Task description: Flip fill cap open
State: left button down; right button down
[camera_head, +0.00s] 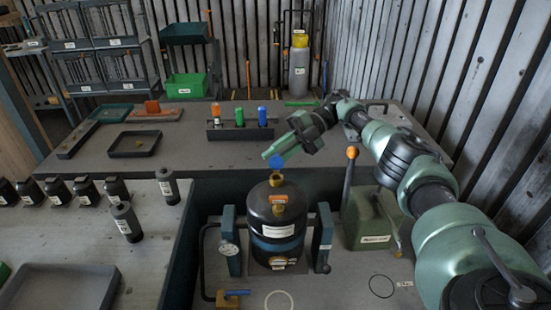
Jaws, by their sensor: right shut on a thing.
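A black upright tank (277,222) with a blue band stands on the near right bench. A blue round cap (276,162) shows just above the brass neck (277,180) on its top. My right gripper (272,153) reaches in from the right, its green fingers shut at the blue cap. The fingers partly hide the cap's upper edge, and I cannot tell whether the cap stands open or how it meets the neck. My left gripper is not in view.
A green can (371,222) with an orange-tipped lever (351,153) stands right of the tank. A rack with coloured bottles (240,131) stands behind. Dark bottles (118,188) and a grey tray (62,288) are on the left bench. Blue-grey brackets (230,240) flank the tank.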

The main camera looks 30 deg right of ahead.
jog(key=c, duration=1.3)
grip_release()
jog(key=shift+w, duration=0.1)
jog(key=shift+c, duration=0.2)
notch_tip(320, 180, up, 20)
jog(key=b, duration=0.1)
